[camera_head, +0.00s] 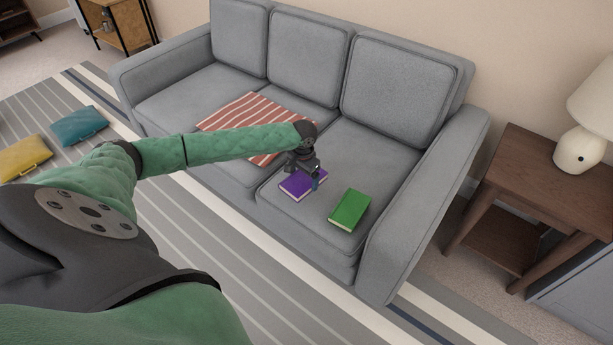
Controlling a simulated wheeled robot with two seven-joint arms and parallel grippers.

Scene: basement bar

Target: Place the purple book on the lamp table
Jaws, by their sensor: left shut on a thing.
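The purple book (297,187) is on the right seat cushion of the grey sofa (391,160), near the front edge. My left arm reaches in from the left. Its gripper (312,180) is shut on the purple book from above and hides part of its far side. I cannot tell whether the book is lifted off the cushion. The lamp table (527,175) is a brown wooden side table at the right, beyond the sofa's armrest. A white lamp (578,150) stands on it. My right gripper is out of view.
A green book (349,209) lies on the cushion right of the purple one. A red striped blanket (250,117) lies on the middle of the sofa. The sofa's right armrest (425,200) stands between the books and the table. Yellow (24,158) and teal (78,126) cushions lie on the striped rug.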

